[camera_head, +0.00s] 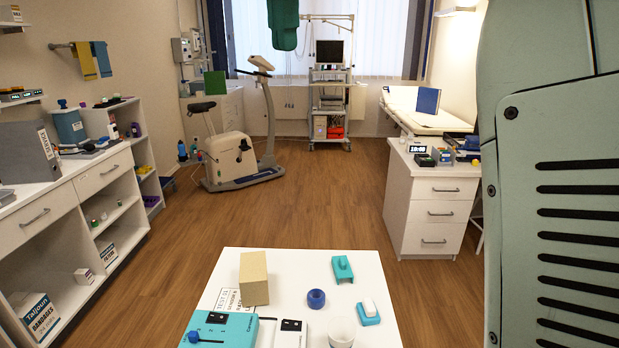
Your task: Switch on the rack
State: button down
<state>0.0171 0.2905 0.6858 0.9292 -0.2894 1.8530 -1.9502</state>
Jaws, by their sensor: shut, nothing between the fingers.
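A tall wheeled rack (314,112) stands at the far wall, in front of the bright window. It has several shelves, a dark monitor screen (330,51) near the top and red items (335,131) on the lowest shelf. Its power switch is too small to make out. No lit light can be told on it from here. My gripper is not in view; only a pale green link of my arm fills the right side, far from the rack.
A white table (382,282) with a teal switch box (226,328), a tan block (254,278), a blue ring and small teal items is close in front. An exercise bike (238,155) stands left of the rack. A drawer cabinet (432,205) is right. Wooden floor lies free between.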

jog(key=w+f+n+g+y, duration=0.1)
jog(key=w+f+n, duration=0.1)
jog(key=w+n, duration=0.25)
jog(key=n, duration=0.3)
send_over(286, 323)
jog(key=d, duration=0.2)
notch_tip(286, 323, down, 45)
jog(key=shift+d+g+y, duration=0.2)
jog(key=shift+g+y, duration=0.1)
jog(key=shift+g, duration=0.1)
jog(key=f, duration=0.4)
jog(key=a+f, duration=0.1)
jog(key=f, duration=0.4)
jog(key=a+f, duration=0.1)
jog(key=f, duration=0.3)
jog(key=shift+f, duration=0.4)
